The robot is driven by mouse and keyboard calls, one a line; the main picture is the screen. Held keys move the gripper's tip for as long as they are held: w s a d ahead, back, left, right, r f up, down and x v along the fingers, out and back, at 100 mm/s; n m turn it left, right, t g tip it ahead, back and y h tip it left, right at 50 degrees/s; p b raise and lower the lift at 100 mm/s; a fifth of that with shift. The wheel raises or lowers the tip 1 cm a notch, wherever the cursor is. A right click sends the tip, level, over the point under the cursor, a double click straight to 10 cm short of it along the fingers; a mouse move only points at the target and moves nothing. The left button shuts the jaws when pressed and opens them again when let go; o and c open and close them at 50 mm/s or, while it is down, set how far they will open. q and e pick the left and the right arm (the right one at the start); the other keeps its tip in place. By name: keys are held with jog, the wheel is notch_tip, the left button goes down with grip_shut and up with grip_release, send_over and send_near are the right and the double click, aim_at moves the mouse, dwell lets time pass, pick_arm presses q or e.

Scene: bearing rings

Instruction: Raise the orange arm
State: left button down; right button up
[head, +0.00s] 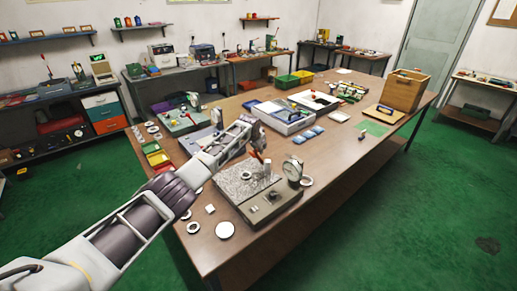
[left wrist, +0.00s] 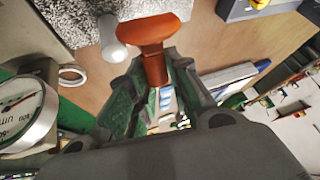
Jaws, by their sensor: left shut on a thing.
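The orange arm (head: 257,157) is beside a silver post (head: 268,168) on the speckled stone plate (head: 236,184) of a bench gauge. In the left wrist view the orange arm (left wrist: 154,34) has a wide, rounded top and a stem running down between the fingers. My left gripper (head: 256,142) is shut on it; its green-padded fingers (left wrist: 155,80) lie on both sides of the stem. The round dial (head: 294,170) stands to the right of the post and shows large at the left wrist view's left edge (left wrist: 20,112). My right gripper is not in view.
A grey case (head: 286,116), blue packs (head: 308,134) and a wooden box (head: 404,90) are farther back on the brown table (head: 345,160).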

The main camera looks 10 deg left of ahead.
pick_arm(q)
jog(key=shift+w+d+f, duration=0.25)
jog(key=shift+d, duration=0.3)
jog(key=c, duration=1.5)
grip_release()
jog(key=shift+f, duration=0.15)
jog(key=shift+o, duration=0.8)
jog(key=shift+w+d, duration=0.1)
jog(key=shift+w, duration=0.1)
jog(key=shift+s+a+r, duration=0.1)
jog(key=shift+a+r, duration=0.1)
jog(key=shift+r, duration=0.05)
jog(key=shift+r, duration=0.1)
jog(key=shift+s+r, duration=0.1)
jog(key=shift+r, duration=0.05)
jog(key=v, duration=1.1)
jog(key=shift+d, duration=0.1)
